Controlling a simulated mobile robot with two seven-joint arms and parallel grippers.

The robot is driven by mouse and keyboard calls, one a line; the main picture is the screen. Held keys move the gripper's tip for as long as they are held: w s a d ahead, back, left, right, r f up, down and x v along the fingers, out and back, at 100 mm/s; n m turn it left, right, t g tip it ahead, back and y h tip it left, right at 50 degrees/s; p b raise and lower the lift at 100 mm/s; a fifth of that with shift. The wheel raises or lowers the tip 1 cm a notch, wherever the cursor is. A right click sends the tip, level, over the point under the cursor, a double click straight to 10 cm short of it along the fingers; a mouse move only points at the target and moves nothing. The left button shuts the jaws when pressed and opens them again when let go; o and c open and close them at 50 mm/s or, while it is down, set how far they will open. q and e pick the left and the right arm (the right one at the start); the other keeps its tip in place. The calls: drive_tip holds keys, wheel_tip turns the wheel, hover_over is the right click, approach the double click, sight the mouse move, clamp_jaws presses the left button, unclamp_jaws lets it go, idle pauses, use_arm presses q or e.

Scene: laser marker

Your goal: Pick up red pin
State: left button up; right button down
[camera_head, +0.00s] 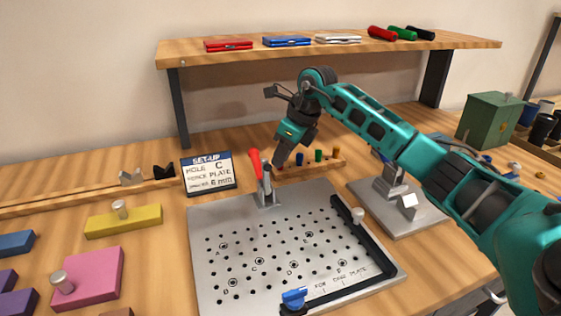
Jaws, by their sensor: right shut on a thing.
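My right gripper (279,163) points down at the rack's left end, beside the blue pin. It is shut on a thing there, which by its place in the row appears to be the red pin. The fingers hide that pin almost wholly, and I cannot tell whether it is still in its hole. My left gripper is not in view.
A toggle clamp with a red handle (255,163) stands close left of my right gripper. The grey perforated plate (215,265) lies in front, with a set-up card (208,173) behind left. A shelf (340,50) overhangs the back. A green box (487,120) stands right.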

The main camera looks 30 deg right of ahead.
drive_tip(key=shift+r, duration=0.15)
drive_tip(key=shift+r, duration=0.25)
drive_tip(key=v, duration=0.2)
drive_tip(key=shift+a+r, duration=0.25)
drive_tip(key=shift+r, duration=0.2)
drive_tip(key=s+a, duration=0.1)
drive_tip(key=s, duration=0.4)
drive_tip(key=s+a+b, duration=0.1)
drive_tip(key=s, duration=0.4)
drive_tip(key=s+a, duration=0.1)
drive_tip(key=s, duration=0.4)
drive_tip(key=shift+s+a+f, duration=0.1)
drive_tip(key=shift+a, duration=0.2)
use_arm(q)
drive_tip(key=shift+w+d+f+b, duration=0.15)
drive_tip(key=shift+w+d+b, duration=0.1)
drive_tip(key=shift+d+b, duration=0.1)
use_arm(e)
drive_tip(key=shift+s+a, duration=0.25)
drive_tip(key=shift+s, duration=0.65)
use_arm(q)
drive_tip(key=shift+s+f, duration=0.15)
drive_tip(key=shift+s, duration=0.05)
